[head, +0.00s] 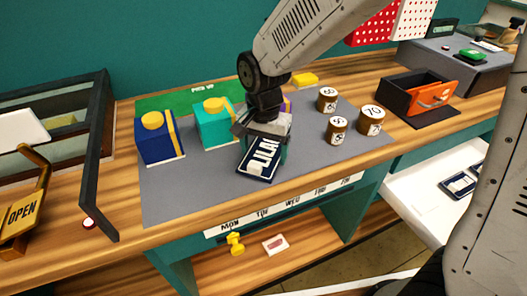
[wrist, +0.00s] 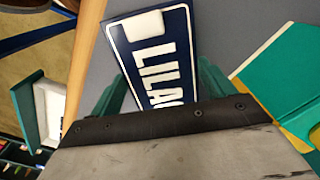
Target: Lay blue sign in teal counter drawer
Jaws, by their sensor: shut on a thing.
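The blue sign (head: 259,160), dark blue with a white border and white letters reading LILA, is in my gripper (head: 263,146) above the grey mat. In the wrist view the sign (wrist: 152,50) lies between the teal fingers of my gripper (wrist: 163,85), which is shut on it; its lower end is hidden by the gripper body. In the head view the sign is tilted and close over the mat; I cannot tell whether it touches. An open white-lined drawer (head: 412,190) shows under the counter at right, with dark blue signs (head: 458,185) inside. My arm partly hides it.
A navy box (head: 158,140) and a teal box (head: 212,125) stand left of my gripper. Several round labelled pots (head: 371,120) stand to its right. An orange-fronted small drawer (head: 432,96) is open further right. A dark frame (head: 97,165) stands at left.

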